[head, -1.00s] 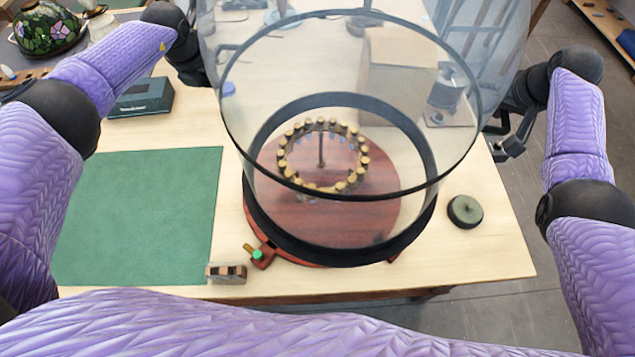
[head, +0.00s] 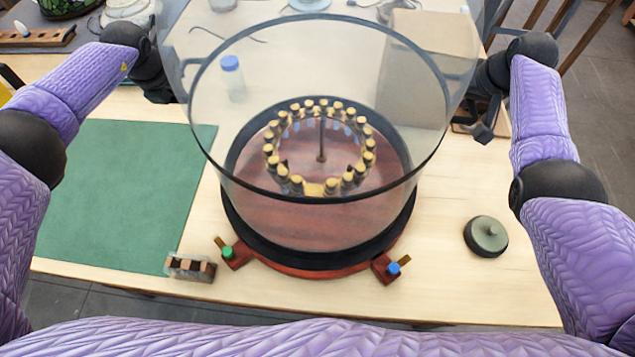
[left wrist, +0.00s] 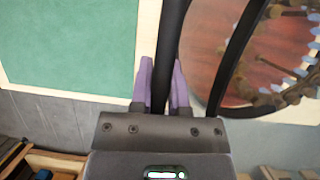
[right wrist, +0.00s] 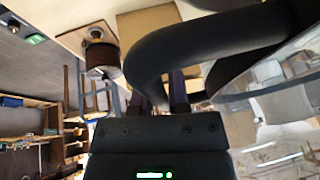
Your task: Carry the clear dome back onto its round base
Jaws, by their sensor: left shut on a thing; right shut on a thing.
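A ring of brass-topped posts (head: 284,172) and a thin centre post show through the dome. My left gripper (left wrist: 162,85) is shut on a black bar of the dome. My right gripper (right wrist: 178,92) is shut by a thick curved black handle (right wrist: 205,45) on the dome's other side.
A green mat (head: 115,190) lies left. A small wooden block with slots (head: 190,267) sits at the front edge. Clips with green (head: 228,252) and blue (head: 393,268) ends stick out from the base's front.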

